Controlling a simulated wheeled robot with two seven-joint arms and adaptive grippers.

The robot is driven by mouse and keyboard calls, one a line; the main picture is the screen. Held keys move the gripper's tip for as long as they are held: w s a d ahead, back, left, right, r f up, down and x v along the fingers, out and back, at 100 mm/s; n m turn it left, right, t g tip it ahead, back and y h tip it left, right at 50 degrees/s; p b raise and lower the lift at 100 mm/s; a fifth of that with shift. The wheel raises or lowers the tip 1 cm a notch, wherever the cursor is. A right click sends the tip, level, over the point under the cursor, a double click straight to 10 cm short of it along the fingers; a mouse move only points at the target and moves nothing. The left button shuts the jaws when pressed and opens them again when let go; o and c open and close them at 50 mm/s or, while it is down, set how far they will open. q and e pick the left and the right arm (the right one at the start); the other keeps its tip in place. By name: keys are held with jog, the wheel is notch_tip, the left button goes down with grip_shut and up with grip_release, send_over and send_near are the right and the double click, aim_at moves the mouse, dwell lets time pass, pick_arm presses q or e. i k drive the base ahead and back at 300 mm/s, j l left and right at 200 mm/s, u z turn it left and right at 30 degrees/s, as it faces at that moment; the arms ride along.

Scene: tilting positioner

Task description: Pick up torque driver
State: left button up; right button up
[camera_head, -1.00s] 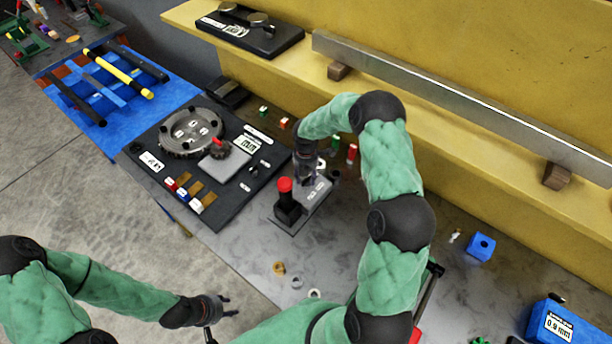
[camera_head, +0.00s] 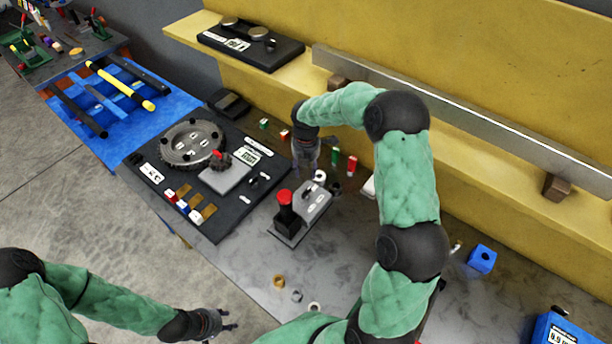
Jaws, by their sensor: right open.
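A black upright handle with a red top (camera_head: 285,202) stands on a small grey plate (camera_head: 313,208) in the middle of the bench; it may be the torque driver, but I cannot tell for sure. My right gripper (camera_head: 309,172) is open and points down just behind the plate's far end, apart from the red-topped handle. Its fingertips are small and partly blurred against the bench. My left gripper (camera_head: 231,320) is open and empty over the floor, in front of the bench edge.
A black board (camera_head: 225,213) with a round geared disc (camera_head: 191,143) lies left of the plate. Small red and green pieces stand behind. A blue block (camera_head: 482,259) and blue box (camera_head: 560,336) lie right. A yellow shelf (camera_head: 460,110) with a metal bar runs along the back.

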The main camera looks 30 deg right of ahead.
aim_at(287, 214)
jog(key=k+j, duration=0.3)
jog(key=k, duration=0.15)
jog(key=k+j, duration=0.3)
jog(key=k, duration=0.15)
